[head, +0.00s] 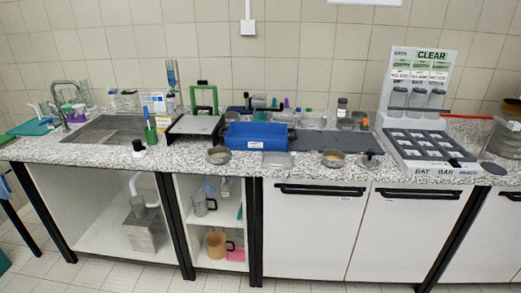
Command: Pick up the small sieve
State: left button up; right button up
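Two small round metal pans that look like sieves sit near the front edge of the speckled counter. One grey-brown round pan (219,155) is in front of the left end of the blue bin. The other round pan (333,158) is further right and looks light tan inside. I cannot tell which is the small sieve, or whether either has mesh. Neither gripper shows in the head view.
A blue bin (258,137), a clear tray (278,160) and a dark knobbed lid (370,160) are close by. A white rack marked CLEAR (425,140) stands right. A sink (110,130) is left, and a round metal stack (507,132) is far right.

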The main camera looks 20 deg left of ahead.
aim_at(218, 155)
jog(key=i+j+z, duration=0.1)
jog(key=j, duration=0.3)
jog(key=i+j+z, duration=0.15)
jog(key=i+j, duration=0.15)
jog(key=j, duration=0.15)
jog(key=i+j+z, duration=0.1)
jog(key=j, duration=0.35)
jog(key=i+j+z, duration=0.1)
jog(key=j, duration=0.35)
jog(key=i+j+z, duration=0.15)
jog(key=j, duration=0.35)
jog(key=i+j+z, duration=0.1)
jog(key=j, duration=0.35)
jog(key=i, duration=0.05)
